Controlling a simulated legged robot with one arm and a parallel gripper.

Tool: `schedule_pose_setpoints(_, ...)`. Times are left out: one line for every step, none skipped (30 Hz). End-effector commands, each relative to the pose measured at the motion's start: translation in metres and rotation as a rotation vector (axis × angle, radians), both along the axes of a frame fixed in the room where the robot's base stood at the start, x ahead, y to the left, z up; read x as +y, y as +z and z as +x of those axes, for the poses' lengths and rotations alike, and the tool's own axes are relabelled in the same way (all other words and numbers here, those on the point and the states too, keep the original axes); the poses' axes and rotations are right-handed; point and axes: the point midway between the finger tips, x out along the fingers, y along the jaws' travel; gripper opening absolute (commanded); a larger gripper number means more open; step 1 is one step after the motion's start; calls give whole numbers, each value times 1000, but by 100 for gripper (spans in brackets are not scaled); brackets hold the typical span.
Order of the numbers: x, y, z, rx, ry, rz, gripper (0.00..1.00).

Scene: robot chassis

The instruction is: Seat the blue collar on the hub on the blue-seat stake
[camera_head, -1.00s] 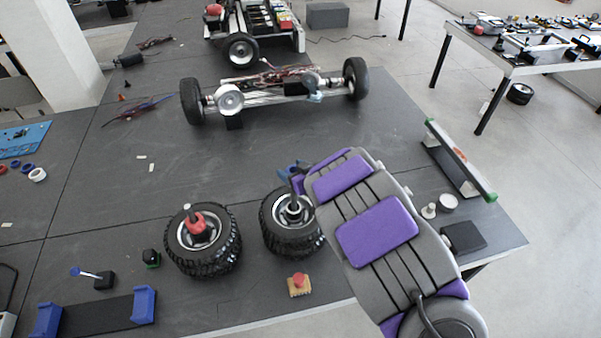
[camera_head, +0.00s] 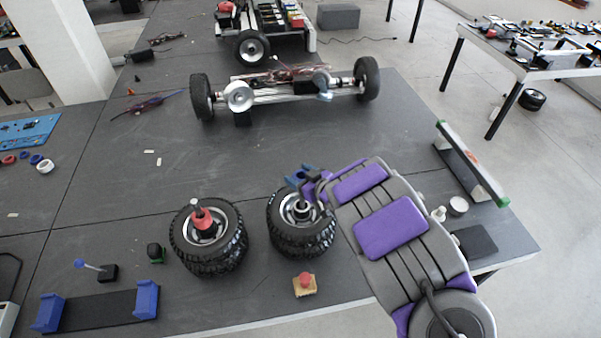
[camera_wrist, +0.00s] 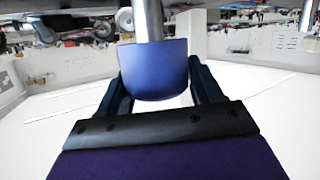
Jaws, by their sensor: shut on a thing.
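My gripper (camera_head: 303,181) is over the right-hand tyre (camera_head: 302,232), beside the upright stake at its hub (camera_head: 301,207). In the wrist view, my gripper (camera_wrist: 152,88) is shut on the blue collar (camera_wrist: 153,68), with a dark finger on each side. The grey metal stake (camera_wrist: 148,18) rises from behind the collar's top edge and looks to pass through it, though the collar's opening is hidden. The collar's underside and its gap to the hub cannot be made out. The left-hand tyre (camera_head: 209,257) has a red collar (camera_head: 203,220) around its stake.
A red button on a yellow base (camera_head: 304,284) lies in front of the tyres. A blue-ended stand (camera_head: 97,308) is at the front left. A chassis axle (camera_head: 285,90) lies behind. A green-ended bar (camera_head: 470,165) stands right of my arm. The middle of the table is clear.

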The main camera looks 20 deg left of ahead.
Motion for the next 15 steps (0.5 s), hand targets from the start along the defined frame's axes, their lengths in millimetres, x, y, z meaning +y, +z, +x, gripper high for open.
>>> schedule_pose_setpoints(0,-6,0,1,2,2,17)
schedule_pose_setpoints(0,-9,0,0,2,2,17)
schedule_pose_setpoints(-1,-12,-1,0,2,2,17)
schedule_pose_setpoints(-1,-15,-1,0,2,2,17)
schedule_pose_setpoints(-1,-18,-1,0,2,2,17)
schedule_pose_setpoints(-2,-21,-1,2,2,3,17)
schedule_pose_setpoints(-2,-24,-1,2,2,3,17)
schedule_pose_setpoints(-2,-27,-1,3,2,3,17)
schedule_pose_setpoints(-2,-31,-1,3,2,3,17)
schedule_pose_setpoints(-2,-34,-1,3,2,3,17)
schedule_pose_setpoints(-2,-37,-1,3,2,3,17)
schedule_pose_setpoints(-1,-40,-1,3,2,1,17)
schedule_pose_setpoints(-1,-43,-1,3,2,1,17)
schedule_pose_setpoints(-1,-46,-1,2,3,1,17)
schedule_pose_setpoints(-1,-49,-1,1,2,1,17)
